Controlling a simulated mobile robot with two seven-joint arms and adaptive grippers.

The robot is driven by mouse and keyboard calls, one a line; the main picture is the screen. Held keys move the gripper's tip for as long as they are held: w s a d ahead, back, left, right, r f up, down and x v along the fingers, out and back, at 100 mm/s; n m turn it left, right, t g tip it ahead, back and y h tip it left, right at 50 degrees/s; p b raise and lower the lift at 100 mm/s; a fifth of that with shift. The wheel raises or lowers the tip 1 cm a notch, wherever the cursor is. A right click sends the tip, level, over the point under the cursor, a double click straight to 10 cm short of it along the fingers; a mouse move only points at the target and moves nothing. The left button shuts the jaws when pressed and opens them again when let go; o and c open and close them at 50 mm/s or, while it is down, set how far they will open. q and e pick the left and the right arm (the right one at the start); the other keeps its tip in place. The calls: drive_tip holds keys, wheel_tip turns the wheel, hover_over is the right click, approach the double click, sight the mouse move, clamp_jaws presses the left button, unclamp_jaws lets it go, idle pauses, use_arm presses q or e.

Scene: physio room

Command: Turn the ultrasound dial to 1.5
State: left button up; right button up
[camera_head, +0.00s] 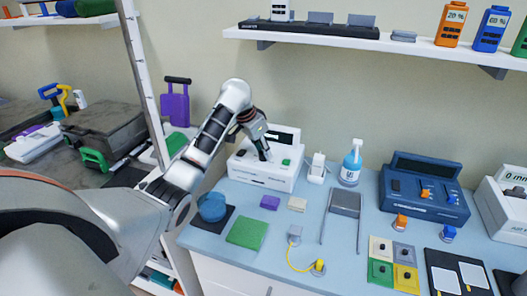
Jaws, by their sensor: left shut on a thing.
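A white box-shaped device with a dark display, which I take to be the ultrasound unit (267,181), stands at the back of the blue-topped counter against the wall. My left gripper (264,155) reaches down to its front panel and is shut on the dial there. The fingers hide most of the dial, and its setting and scale are too small to read. A green button (286,162) shows on the panel to the right of the fingers. My right gripper is not in view.
A white holder (317,168) and a blue spray bottle (351,163) stand right of the unit. A blue device (424,191) is farther right. Small blocks and a green pad (247,233) lie in front.

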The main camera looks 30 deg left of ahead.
use_arm(q)
drive_tip(key=shift+m+g+h, duration=0.3)
drive_tip(key=shift+m+h, duration=0.1)
drive_tip(key=shift+m, duration=0.7)
drive_tip(key=o, duration=1.1)
drive_tip(key=v, duration=1.2)
